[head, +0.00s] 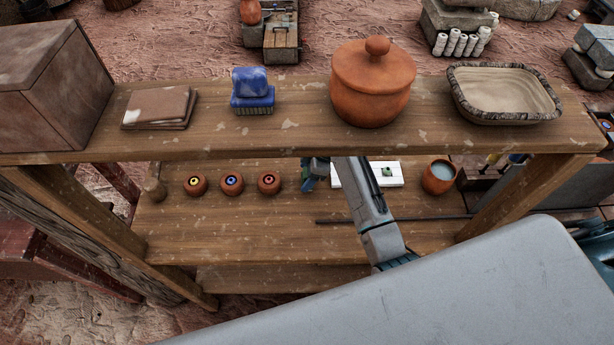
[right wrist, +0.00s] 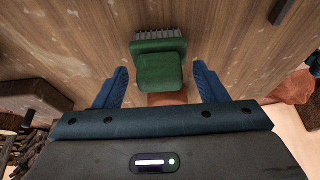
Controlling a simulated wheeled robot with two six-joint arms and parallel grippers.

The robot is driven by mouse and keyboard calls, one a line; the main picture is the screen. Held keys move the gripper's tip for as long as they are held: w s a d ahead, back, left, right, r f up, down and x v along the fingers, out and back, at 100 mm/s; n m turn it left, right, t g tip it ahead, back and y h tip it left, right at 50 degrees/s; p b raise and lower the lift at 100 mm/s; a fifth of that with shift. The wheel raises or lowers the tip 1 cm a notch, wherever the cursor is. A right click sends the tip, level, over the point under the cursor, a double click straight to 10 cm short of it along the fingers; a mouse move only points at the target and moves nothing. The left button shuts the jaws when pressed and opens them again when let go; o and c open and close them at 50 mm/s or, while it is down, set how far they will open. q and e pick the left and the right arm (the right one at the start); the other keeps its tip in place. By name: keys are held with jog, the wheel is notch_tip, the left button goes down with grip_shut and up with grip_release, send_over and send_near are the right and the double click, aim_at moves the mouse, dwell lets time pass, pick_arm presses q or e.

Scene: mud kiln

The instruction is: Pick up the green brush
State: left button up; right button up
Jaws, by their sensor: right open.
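The green brush (right wrist: 160,66) shows in the right wrist view, with pale bristles at its far edge, against a wooden surface. My right gripper (right wrist: 161,78) is open, with one blue finger on each side of the brush and a visible gap to each. In the head view my right gripper (head: 316,172) reaches over the lower shelf, partly hidden under the upper plank. I cannot make out the green brush clearly in the head view. My left gripper is not in view.
The lower shelf (head: 240,228) holds three small pots (head: 232,184), a white block (head: 367,174), a cup (head: 438,177) and a dark rod (head: 440,217).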

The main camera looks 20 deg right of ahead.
jog(key=shift+c, duration=1)
jog(key=c, duration=0.9)
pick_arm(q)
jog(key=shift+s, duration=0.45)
pick_arm(e)
jog(key=shift+o, duration=0.2)
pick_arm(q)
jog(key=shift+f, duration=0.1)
